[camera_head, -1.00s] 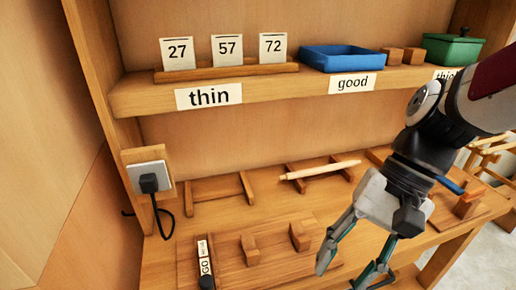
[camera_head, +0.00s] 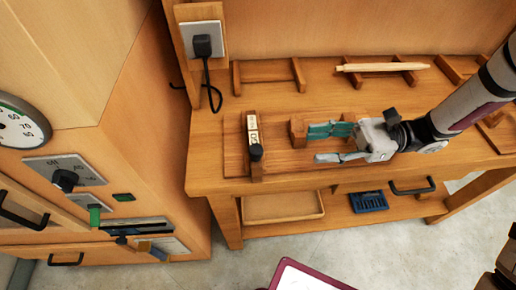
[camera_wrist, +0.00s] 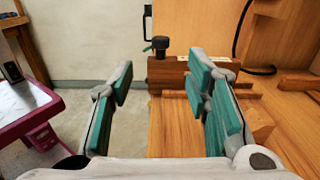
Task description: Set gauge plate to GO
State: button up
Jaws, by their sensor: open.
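The gauge plate (camera_head: 254,130) is a narrow upright wooden piece with white label patches at the left end of a wooden board (camera_head: 236,157). A black knob (camera_head: 256,151) sits at its near end; the label lettering is too small to read now. My gripper (camera_head: 312,144) is open and empty to the right of the plate, low over the board, fingers pointing left. In the wrist view the plate (camera_wrist: 168,70) and its knob (camera_wrist: 160,43) show beyond and between my open fingers (camera_wrist: 160,75), apart from them.
A wooden block (camera_head: 298,130) stands on the board beside my far finger. A black plug and cable (camera_head: 208,70) hang behind on the left. A pale rod (camera_head: 382,67) lies on rests at the back. A cabinet with knobs (camera_head: 66,178) stands left. The bench front edge is close.

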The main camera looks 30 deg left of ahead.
aim_at(256, 149)
jog(key=x, duration=1.3)
jog(key=shift+s+a, duration=0.15)
jog(key=shift+a, duration=0.25)
jog(key=shift+c, duration=0.3)
grip_shut()
